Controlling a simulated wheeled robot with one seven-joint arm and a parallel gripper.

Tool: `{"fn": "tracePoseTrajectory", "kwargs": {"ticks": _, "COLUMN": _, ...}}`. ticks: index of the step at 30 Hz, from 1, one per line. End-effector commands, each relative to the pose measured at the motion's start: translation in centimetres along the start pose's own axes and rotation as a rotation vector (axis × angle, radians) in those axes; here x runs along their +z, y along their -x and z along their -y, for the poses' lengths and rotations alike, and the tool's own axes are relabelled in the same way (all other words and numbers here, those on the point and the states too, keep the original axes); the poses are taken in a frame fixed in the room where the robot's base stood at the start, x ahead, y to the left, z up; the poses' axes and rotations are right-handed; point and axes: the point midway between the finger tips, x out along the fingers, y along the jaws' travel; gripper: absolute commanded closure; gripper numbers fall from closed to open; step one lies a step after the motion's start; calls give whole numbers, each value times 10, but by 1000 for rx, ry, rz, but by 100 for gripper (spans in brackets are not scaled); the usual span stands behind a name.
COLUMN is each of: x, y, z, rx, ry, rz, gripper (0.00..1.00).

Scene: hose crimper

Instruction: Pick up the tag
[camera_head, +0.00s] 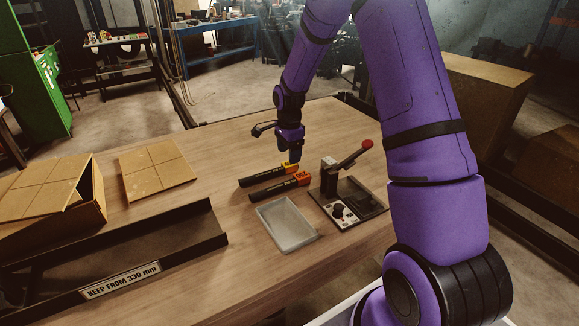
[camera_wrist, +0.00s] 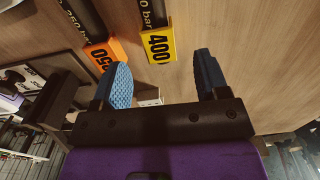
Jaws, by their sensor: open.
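Two black hoses lie side by side on the table. One carries a yellow tag (camera_wrist: 159,45) reading 400, and the other an orange tag (camera_wrist: 105,53) whose number ends in 50. In the head view, the orange tag (camera_head: 302,179) is at the right end of the nearer hose. My gripper (camera_head: 291,163) is over the right end of the farther hose. In the wrist view, my gripper (camera_wrist: 163,78) is open and empty, with blue fingers apart. The yellow tag shows ahead, between the fingers in the picture. A small white object is partly hidden behind the gripper.
A crimper (camera_head: 345,190) with a red-knobbed lever stands right of the hoses. A grey tray (camera_head: 287,224) lies in front. A black trough (camera_head: 150,251) labelled KEEP FROM 330 mm and cardboard boxes (camera_head: 60,190) are on the left.

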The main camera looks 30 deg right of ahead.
Motion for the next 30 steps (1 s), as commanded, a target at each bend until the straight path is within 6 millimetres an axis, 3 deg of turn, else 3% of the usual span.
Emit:
{"fn": "tracePoseTrajectory", "kwargs": {"ticks": 8, "x": -1, "y": -38, "z": -1, "rx": 3, "ry": 1, "rz": 1, "gripper": 32}}
{"fn": "tracePoseTrajectory", "kwargs": {"ticks": 16, "x": -1, "y": -42, "z": -1, "rx": 0, "ry": 1, "rz": 0, "gripper": 32}}
{"fn": "tracePoseTrajectory", "kwargs": {"ticks": 23, "x": -1, "y": -42, "z": -1, "rx": 0, "ry": 1, "rz": 0, "gripper": 84}}
{"fn": "tracePoseTrajectory", "kwargs": {"ticks": 30, "x": -1, "y": -42, "z": -1, "rx": 0, "ry": 1, "rz": 0, "gripper": 85}}
